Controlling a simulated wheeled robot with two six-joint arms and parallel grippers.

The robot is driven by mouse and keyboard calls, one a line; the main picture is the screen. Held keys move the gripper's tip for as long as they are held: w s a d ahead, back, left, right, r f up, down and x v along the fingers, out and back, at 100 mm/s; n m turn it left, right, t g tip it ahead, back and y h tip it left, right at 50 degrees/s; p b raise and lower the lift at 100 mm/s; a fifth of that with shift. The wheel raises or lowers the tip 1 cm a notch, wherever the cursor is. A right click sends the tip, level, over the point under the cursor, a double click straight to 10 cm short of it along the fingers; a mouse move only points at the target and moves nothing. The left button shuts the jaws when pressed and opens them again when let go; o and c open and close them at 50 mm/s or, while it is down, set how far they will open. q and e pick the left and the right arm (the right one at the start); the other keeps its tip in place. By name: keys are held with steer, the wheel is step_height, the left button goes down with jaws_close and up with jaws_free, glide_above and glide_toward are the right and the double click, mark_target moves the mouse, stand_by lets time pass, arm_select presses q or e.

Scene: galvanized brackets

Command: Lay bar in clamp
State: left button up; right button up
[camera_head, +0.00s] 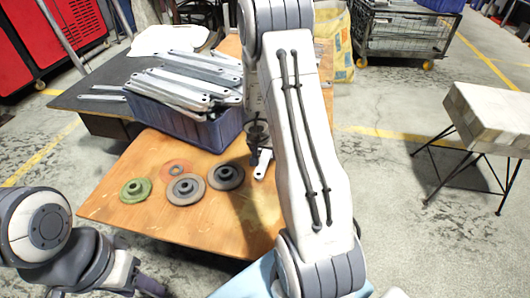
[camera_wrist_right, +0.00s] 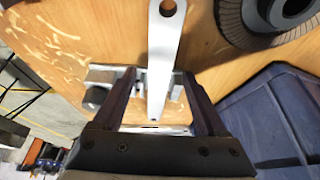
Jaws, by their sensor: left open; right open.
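A grey-white bar (camera_wrist_right: 163,60) with a hole in its end lies between the two fingers of my right gripper (camera_wrist_right: 165,105) in the right wrist view. The fingers are open, with a gap on each side of the bar. The bar crosses a metal clamp (camera_wrist_right: 98,88), partly hidden by the fingers; I cannot tell how deep it sits. In the head view the bar's end (camera_head: 262,163) shows on the wooden table, and my right arm hides the clamp. My left gripper (camera_head: 150,287) is open and empty at the lower left, partly cut off.
A blue crate (camera_head: 215,137) full of bars stands just left of my right gripper. Several discs (camera_head: 186,188) lie on the wooden table (camera_head: 120,215). A dark board (camera_head: 75,97) with a few bars lies behind. The table's front left is clear.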

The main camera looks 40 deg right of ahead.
steer(key=p+v, duration=0.6)
steer(key=v, duration=0.3)
steer(key=shift+r, duration=0.2)
